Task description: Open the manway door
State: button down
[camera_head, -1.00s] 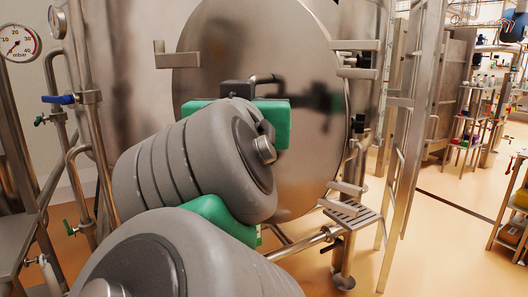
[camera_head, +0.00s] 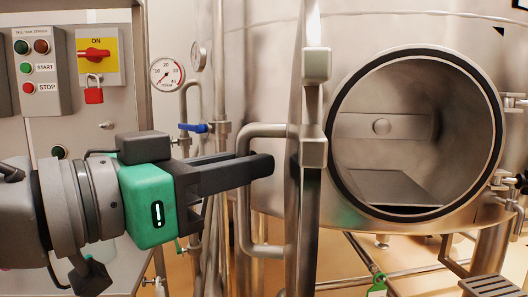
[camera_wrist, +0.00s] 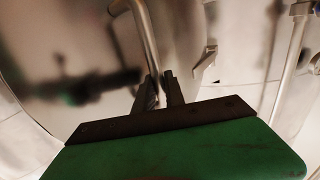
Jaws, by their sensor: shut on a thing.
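The manway door (camera_head: 306,220) is swung open and shows nearly edge-on in the head view, left of the round opening (camera_head: 395,165). Its bent metal handle (camera_head: 244,210) sticks out to the left of the door. My gripper (camera_head: 258,165), green with dark fingers, comes from the left and is shut on the handle's upright bar. In the wrist view, the handle (camera_wrist: 147,40) runs down to the fingertips (camera_wrist: 160,88), against the shiny door face. The exact contact is partly hidden by the fingers.
A control panel with a yellow ON switch (camera_head: 97,55) and red padlock stands at the left, close to my arm. A gauge (camera_head: 167,74) and pipes with a blue valve handle (camera_head: 193,128) stand behind my gripper. A step grating (camera_head: 487,286) is at the lower right.

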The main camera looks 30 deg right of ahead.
jog(key=shift+w+a, duration=0.15)
jog(key=shift+w, duration=0.1)
jog(key=shift+f, duration=0.1)
jog(key=c, duration=1.4)
grip_release()
jog(key=s+a+p, duration=0.1)
jog(key=a+p, duration=0.2)
jog(key=a, duration=0.4)
jog(key=shift+a, duration=0.35)
jog(key=shift+s, duration=0.1)
